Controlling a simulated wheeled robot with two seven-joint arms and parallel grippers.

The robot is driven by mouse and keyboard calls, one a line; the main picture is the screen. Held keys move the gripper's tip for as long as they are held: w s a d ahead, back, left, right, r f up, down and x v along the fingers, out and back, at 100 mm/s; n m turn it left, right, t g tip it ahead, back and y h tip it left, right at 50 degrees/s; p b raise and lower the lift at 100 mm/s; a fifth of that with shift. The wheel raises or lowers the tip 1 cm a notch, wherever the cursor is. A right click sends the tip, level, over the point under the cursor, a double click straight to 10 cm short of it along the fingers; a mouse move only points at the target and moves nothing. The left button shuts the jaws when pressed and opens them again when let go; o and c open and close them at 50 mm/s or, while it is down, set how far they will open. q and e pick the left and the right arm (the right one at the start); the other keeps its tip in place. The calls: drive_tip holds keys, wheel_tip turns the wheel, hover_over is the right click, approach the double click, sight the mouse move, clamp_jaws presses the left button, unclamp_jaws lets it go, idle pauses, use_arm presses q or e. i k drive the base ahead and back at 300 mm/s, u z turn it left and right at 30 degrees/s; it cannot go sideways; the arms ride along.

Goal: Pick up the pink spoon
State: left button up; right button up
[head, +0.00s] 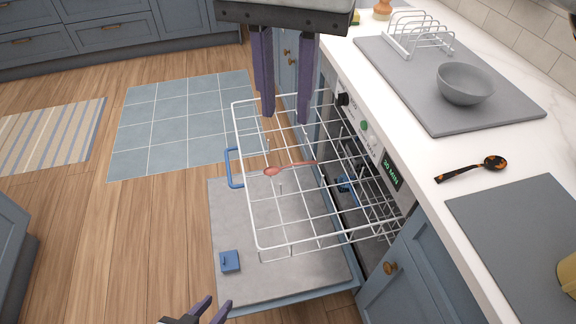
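The pink spoon (273,171) lies on the white wire rack (257,222) pulled out of the open dishwasher. Its bowl is at the left and its thin handle runs right across the wires. My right gripper (285,117) comes in from the top, with two purple fingers pointing down, spread apart and empty. In the picture it is above the spoon, over the rack's far part, apart from the spoon. My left gripper (220,301) is at the bottom edge, its fingers apart with nothing seen between them. Most of it is cut off.
The dishwasher door (290,287) is folded down under the rack, with a blue dispenser lid (230,261) on it. The white counter at right holds a grey bowl (466,83), a wire plate holder (418,36) and a dark speckled spoon (472,168).

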sight(270, 171)
drive_tip(key=k, duration=0.95)
